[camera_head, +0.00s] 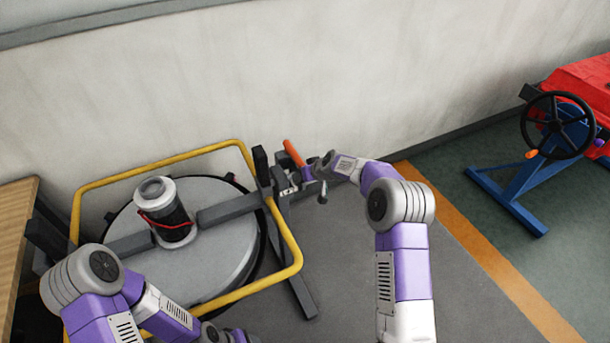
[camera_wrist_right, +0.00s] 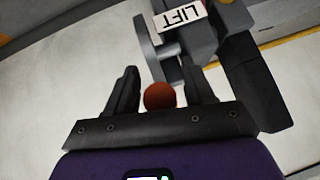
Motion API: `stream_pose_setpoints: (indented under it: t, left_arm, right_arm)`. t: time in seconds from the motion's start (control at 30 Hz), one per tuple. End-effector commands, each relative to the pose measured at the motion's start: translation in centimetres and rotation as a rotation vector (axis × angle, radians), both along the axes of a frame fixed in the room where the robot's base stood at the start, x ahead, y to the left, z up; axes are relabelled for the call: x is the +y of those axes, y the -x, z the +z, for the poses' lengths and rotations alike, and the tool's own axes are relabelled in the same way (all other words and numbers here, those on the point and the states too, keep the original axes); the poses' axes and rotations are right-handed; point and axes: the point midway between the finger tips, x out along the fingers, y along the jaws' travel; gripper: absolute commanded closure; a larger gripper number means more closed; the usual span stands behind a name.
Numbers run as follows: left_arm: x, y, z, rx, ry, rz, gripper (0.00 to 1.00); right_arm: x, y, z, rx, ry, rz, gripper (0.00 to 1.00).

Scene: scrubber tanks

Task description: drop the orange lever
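The orange lever (camera_head: 293,153) stands tilted on the dark grey bracket at the right side of the round tank (camera_head: 225,250). My right gripper (camera_head: 308,173) is at the lever, just to its right in the head view. In the right wrist view the lever's round orange end (camera_wrist_right: 160,96) sits between the two dark fingers of this gripper (camera_wrist_right: 160,72). The fingers are apart, with a gap showing on the lever's left; contact on the right is unclear. A "LIFT" label (camera_wrist_right: 181,15) is beyond the fingers. My left gripper (camera_head: 228,336) is partly cut off at the bottom edge.
A yellow rail (camera_head: 160,158) surrounds the tank lid, which carries a dark cylinder with a red band (camera_head: 168,212). A wooden surface (camera_head: 14,235) is at the left. A blue stand with a black handwheel (camera_head: 557,125) is at the right. Grey floor lies between.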

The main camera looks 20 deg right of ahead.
Motion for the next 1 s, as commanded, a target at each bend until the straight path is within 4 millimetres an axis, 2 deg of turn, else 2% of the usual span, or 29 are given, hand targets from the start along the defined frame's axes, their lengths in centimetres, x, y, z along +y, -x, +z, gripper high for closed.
stream_pose_setpoints:
  t: [0.27,0.5,0.7,1.0]
  left_arm:
    - [0.0,0.0,0.3,0.000,0.000,0.000,0.36]
    - [0.0,0.0,1.3,0.000,0.000,0.000,0.36]
    - [0.0,0.0,1.7,0.000,0.000,0.000,0.36]
    - [0.0,0.0,1.7,0.000,0.000,0.000,0.36]
  right_arm:
    - [-0.2,0.4,0.8,-0.003,-0.001,-0.001,0.47]
    - [-1.3,2.8,3.9,-0.003,-0.001,-0.001,0.47]
    - [-2.0,4.3,5.5,-0.002,0.000,0.000,0.47]
    - [-2.0,4.6,5.7,-0.001,0.000,0.000,0.47]
